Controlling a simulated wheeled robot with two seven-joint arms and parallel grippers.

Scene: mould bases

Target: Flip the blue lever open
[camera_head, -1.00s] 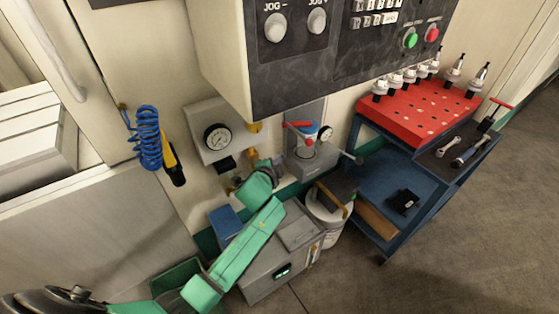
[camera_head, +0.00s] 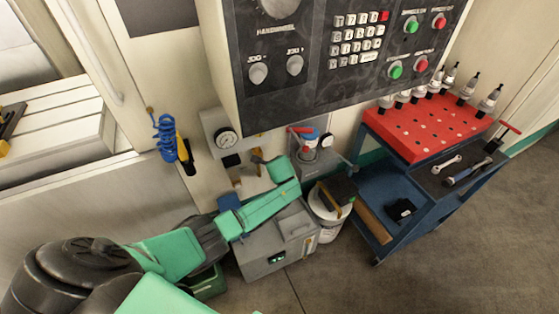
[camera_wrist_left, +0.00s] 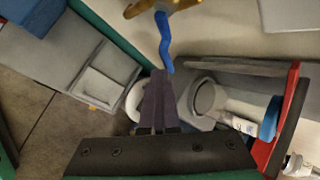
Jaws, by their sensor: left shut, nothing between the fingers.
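The blue lever (camera_wrist_left: 164,45) shows in the left wrist view at top centre, hanging down from a brass fitting (camera_wrist_left: 150,6) and slightly bent. My left gripper (camera_wrist_left: 161,72) is shut and empty, its dark fingers pointing up the picture. Its tips are right by the lower end of the lever; I cannot tell whether they touch. In the head view my green left arm reaches to the wall fittings beside the pressure gauge (camera_head: 227,138). The lever and fingertips cannot be made out there. My right gripper is not in view.
A control panel (camera_head: 300,95) overhangs the fittings. Below stand a grey box (camera_head: 262,262) and a white bucket (camera_head: 330,226). A filter unit with a blue cap (camera_wrist_left: 271,118) is close to the right of the gripper. A blue cart with a red top (camera_head: 425,132) stands at right.

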